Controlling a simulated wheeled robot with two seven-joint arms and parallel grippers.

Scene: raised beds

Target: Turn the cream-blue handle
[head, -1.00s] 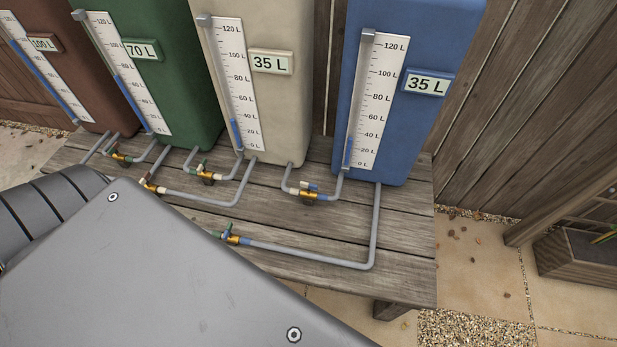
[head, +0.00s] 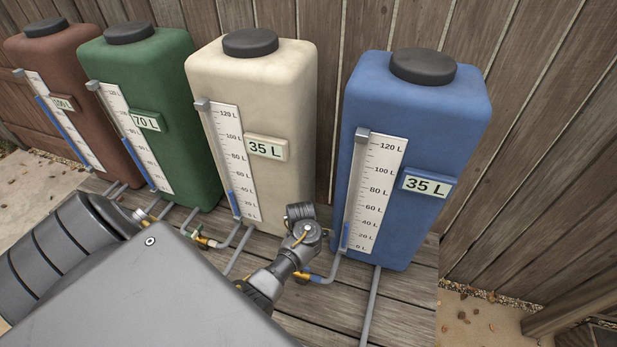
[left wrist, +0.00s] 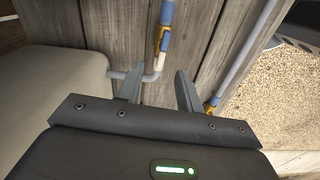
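The valve between the cream tank (head: 255,95) and the blue tank (head: 415,130) shows in the head view only as a brass-and-blue end (head: 312,278). My dark arm part covers the rest of it, including its handle. In the left wrist view the valve, with yellow, cream and blue parts (left wrist: 163,38), sits on a grey pipe at the top. My left gripper (left wrist: 159,71) is open and empty. The valve lies ahead of its fingertips, roughly between them and apart from them. The exact handle angle is hard to tell. My right gripper is in neither view.
Brown (head: 65,90) and green (head: 150,100) tanks stand left of the cream one. Another brass-and-blue valve (left wrist: 212,103) sits right of my left gripper. Grey pipes run over the wooden bench (head: 400,310). A plank fence closes the back.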

